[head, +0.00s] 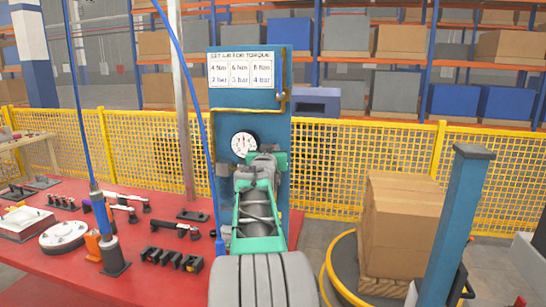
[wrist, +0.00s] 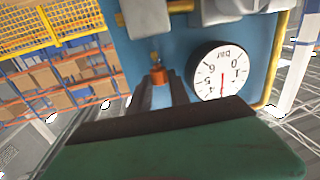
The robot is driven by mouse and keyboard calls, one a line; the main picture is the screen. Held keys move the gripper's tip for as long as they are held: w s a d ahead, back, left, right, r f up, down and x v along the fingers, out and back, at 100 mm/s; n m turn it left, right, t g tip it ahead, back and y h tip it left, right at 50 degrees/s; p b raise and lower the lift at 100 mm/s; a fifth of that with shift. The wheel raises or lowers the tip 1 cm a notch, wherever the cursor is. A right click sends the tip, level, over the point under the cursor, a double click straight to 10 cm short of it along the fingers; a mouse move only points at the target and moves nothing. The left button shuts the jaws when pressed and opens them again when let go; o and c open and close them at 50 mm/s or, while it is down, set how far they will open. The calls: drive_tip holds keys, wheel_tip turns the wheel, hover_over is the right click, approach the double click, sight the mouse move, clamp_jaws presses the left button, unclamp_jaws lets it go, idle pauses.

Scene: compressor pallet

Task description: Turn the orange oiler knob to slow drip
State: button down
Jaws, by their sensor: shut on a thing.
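The orange oiler knob (wrist: 159,76) shows in the wrist view, which looks upside down, on a small brass-coloured fitting in front of the blue panel (wrist: 140,50). My gripper (wrist: 160,86) is shut on the knob, with one dark finger on each side of it. In the head view my arm reaches forward to the blue panel (head: 267,118), and its end hides the knob. No setting marks on the knob can be made out, nor can any drip be seen.
A round white pressure gauge (wrist: 220,75) sits close beside the fingers; it also shows in the head view (head: 243,144). A torque sign (head: 247,74) tops the panel. A red table (head: 150,240) with tools is left, a cardboard box (head: 402,220) right.

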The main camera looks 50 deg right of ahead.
drive_tip(key=shift+w+a+f+m+g+h, duration=0.1)
drive_tip(key=shift+w+m+g+h, duration=0.15)
drive_tip(key=shift+m+g+h, duration=0.6)
drive_tip(key=shift+w+a+m+g+h, duration=0.1)
drive_tip(key=shift+w+m+g+h, duration=0.15)
drive_tip(key=shift+m+g, duration=1.05)
drive_tip(key=shift+n+g, duration=0.35)
drive_tip(key=shift+g, duration=0.3)
drive_tip(key=shift+s, duration=0.1)
drive_tip(key=c, duration=1.5)
unclamp_jaws()
drive_tip(key=o, duration=0.3)
drive_tip(key=shift+a, duration=0.1)
